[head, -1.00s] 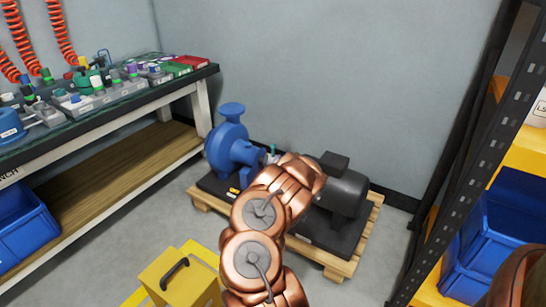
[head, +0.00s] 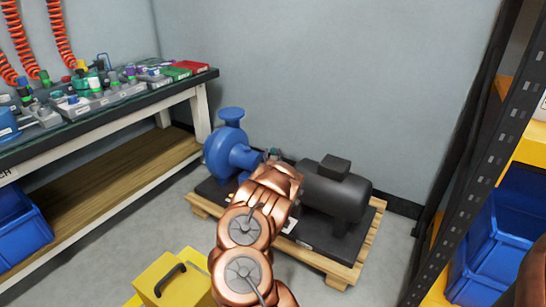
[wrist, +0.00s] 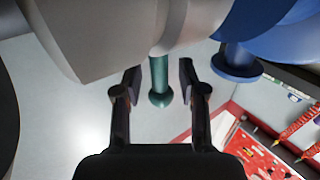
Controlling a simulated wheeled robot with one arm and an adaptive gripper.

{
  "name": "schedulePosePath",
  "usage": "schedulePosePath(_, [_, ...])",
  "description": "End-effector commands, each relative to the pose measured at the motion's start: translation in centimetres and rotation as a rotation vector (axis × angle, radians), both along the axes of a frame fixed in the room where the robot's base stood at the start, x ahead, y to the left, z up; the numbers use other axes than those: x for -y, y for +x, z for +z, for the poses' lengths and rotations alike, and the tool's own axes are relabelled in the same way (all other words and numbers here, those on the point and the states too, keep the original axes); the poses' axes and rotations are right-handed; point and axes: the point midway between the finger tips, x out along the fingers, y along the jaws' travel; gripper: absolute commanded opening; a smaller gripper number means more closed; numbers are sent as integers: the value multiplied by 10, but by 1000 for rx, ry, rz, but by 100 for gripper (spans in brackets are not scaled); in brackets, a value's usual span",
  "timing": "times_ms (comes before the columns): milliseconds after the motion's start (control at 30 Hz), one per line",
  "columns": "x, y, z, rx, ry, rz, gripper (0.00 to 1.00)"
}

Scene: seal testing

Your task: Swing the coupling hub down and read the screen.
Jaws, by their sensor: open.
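The blue pump (head: 228,150) and the dark motor (head: 338,190) sit on a pallet in the head view, with my arm reaching over the coupling area between them. In the wrist view a pale grey rounded body (wrist: 110,35), perhaps the coupling hub, fills the top. A teal peg with a round knob end (wrist: 159,82) sticks out from it. My gripper (wrist: 158,78) is open, its two fingers on either side of the peg with gaps showing. In the head view my arm hides most of the coupling and the fingers. I cannot make out a readable screen.
The wooden pallet (head: 345,272) rests on the grey floor. A workbench (head: 100,118) with several small fittings stands at the left. A yellow box (head: 172,283) with a black handle is at the front. A rack with blue bins (head: 497,235) stands at the right.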

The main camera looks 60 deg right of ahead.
Motion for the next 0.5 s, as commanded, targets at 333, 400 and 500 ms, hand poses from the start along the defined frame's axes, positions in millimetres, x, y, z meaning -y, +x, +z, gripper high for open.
schedulePosePath(333, [1,1,0,1,-1,0,37])
schedulePosePath(400, [1,1,0,1,-1,0,30])
schedulePosePath(500, [1,1,0,1,-1,0,19])
